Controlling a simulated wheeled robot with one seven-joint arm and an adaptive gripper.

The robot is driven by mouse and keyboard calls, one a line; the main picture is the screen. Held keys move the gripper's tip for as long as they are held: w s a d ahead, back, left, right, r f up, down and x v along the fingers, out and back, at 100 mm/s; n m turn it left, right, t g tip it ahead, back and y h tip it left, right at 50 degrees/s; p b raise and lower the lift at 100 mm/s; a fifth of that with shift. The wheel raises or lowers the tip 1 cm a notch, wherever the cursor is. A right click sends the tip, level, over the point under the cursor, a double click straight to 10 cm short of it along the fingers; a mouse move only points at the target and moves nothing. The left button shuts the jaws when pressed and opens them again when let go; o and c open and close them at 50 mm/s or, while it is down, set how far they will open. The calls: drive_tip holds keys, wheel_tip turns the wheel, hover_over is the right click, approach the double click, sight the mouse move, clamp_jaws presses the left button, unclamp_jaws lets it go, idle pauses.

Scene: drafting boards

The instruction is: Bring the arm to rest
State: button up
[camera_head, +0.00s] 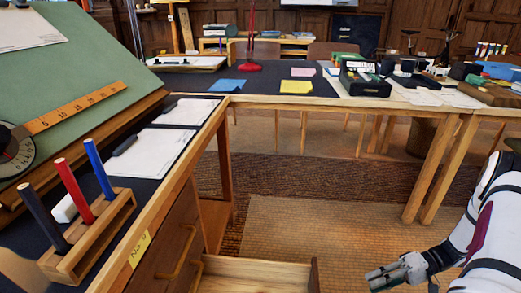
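My gripper (384,279) is at the lower right of the head view, at the end of my white arm, which comes in from the right edge. It points left, over the floor and just right of an open wooden drawer (262,270). It appears apart from the drawer. The fingers are small and seen from the side, so I cannot tell whether they are open or shut. I see no object in the gripper.
On the left desk stand a green drafting board (75,60) and a wooden holder (95,240) with black, red and blue markers. A far table (290,100) carries coloured papers, a red lamp stand (251,40) and boxes. The carpet (330,225) between is clear.

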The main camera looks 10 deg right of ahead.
drive_tip(key=a+r+n+g+h, duration=0.15)
drive_tip(key=a+r+h, duration=0.4)
drive_tip(key=r, duration=0.95)
drive_tip(key=a+r+n+g+h, duration=0.1)
drive_tip(key=a+r+g+h, duration=0.15)
drive_tip(key=a+r, duration=0.85)
drive_tip(key=s+a+r+h, duration=0.3)
drive_tip(key=s+a+r, duration=0.1)
drive_tip(key=s+r, duration=0.6)
drive_tip(key=s+a+t+h, duration=0.2)
drive_tip(key=s+t+h, duration=0.1)
drive_tip(key=s, duration=0.7)
wheel_tip(320, 180, up, 38)
drive_tip(key=t+p, duration=0.4)
drive_tip(key=p, duration=3.1)
drive_tip(key=shift+w, duration=0.15)
drive_tip(key=shift+r, duration=0.1)
